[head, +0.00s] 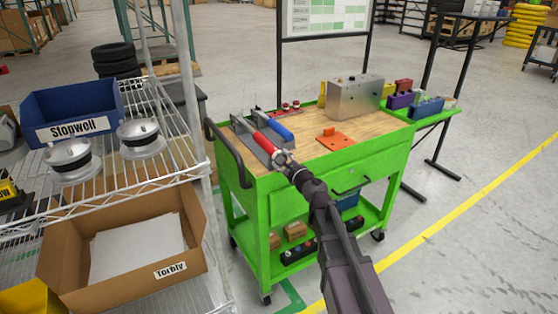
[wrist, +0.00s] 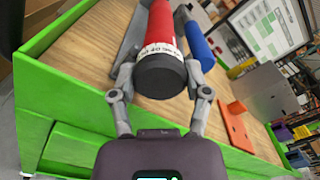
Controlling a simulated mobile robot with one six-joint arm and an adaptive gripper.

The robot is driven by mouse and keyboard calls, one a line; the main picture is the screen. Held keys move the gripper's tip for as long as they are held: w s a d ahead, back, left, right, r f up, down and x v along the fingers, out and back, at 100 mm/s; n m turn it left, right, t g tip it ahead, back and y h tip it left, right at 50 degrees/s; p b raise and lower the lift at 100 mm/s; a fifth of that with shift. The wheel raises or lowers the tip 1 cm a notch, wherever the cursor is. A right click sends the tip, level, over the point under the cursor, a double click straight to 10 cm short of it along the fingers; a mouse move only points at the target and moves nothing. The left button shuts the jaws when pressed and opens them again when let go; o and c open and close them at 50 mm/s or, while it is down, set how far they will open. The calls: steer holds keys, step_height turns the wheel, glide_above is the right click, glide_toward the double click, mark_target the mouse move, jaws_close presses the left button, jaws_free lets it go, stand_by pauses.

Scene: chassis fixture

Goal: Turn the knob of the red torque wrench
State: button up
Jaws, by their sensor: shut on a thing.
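The red torque wrench (head: 266,142) lies on the left part of the wooden top of a green cart, its handle end toward me. In the wrist view its red handle (wrist: 160,22) ends in a white scale ring with numbers and a black round knob (wrist: 162,76). My gripper (head: 283,158) is at this handle end. In the wrist view my gripper (wrist: 158,50) has one finger on each side of the knob and scale ring, shut on the wrench there. The exact finger contacts are partly hidden.
A blue-handled tool (head: 278,131) lies close on the right of the red wrench. An orange plate (head: 335,139) and a metal box (head: 354,96) stand farther right on the cart top (head: 310,150). A wire shelf (head: 175,170) with bins stands at the left.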

steer(key=shift+s+d+n, duration=0.1)
steer(key=shift+n, duration=0.5)
steer(key=o, duration=1.2)
steer(key=shift+c, duration=0.2)
steer(key=v, duration=0.8)
